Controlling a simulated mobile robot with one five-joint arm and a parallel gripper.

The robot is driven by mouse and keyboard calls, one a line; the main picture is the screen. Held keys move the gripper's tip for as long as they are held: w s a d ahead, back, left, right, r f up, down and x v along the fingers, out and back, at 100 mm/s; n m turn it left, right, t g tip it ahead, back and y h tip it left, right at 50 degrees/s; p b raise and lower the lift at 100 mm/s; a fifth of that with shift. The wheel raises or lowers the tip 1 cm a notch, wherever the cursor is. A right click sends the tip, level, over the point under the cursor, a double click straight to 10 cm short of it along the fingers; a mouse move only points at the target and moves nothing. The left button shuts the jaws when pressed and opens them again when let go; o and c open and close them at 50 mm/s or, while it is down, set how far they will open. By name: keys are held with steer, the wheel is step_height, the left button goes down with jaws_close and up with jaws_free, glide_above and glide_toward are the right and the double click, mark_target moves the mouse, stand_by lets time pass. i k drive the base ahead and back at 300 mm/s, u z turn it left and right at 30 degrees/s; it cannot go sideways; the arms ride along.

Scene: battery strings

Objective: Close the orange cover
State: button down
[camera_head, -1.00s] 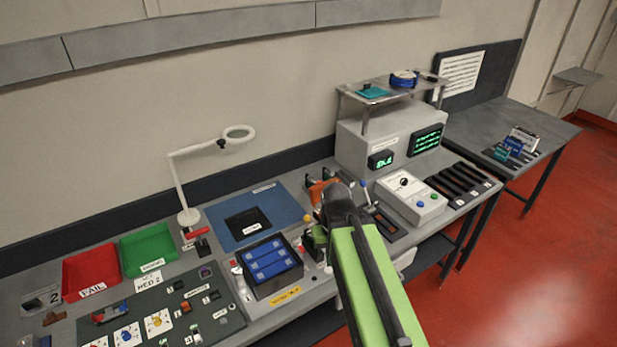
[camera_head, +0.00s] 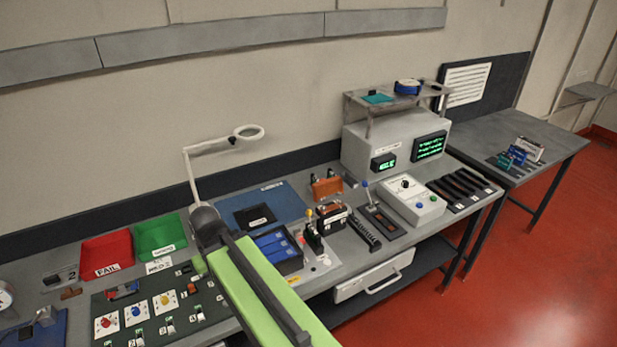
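An orange, upright piece (camera_head: 326,188) with dark fittings on top stands at the back of the bench, right of the blue mat; it looks like the orange cover. Just in front of it is a dark box with a brown-orange face (camera_head: 332,216). I cannot tell whether the two are linked, or how far the cover is open. My green arm crosses the front of the bench, with its dark joint near the magnifier lamp, well left of the orange pieces. My gripper cannot be made out; it seems hidden behind the arm.
A dark tray with blue cells (camera_head: 277,246) lies beside my arm. A grey console (camera_head: 410,200) is to the right. The magnifier lamp (camera_head: 190,175) stands at left.

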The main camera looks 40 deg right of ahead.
mark_target(324, 188)
steer(key=z, duration=0.15)
steer(key=i, duration=0.85)
steer(key=z, duration=0.85)
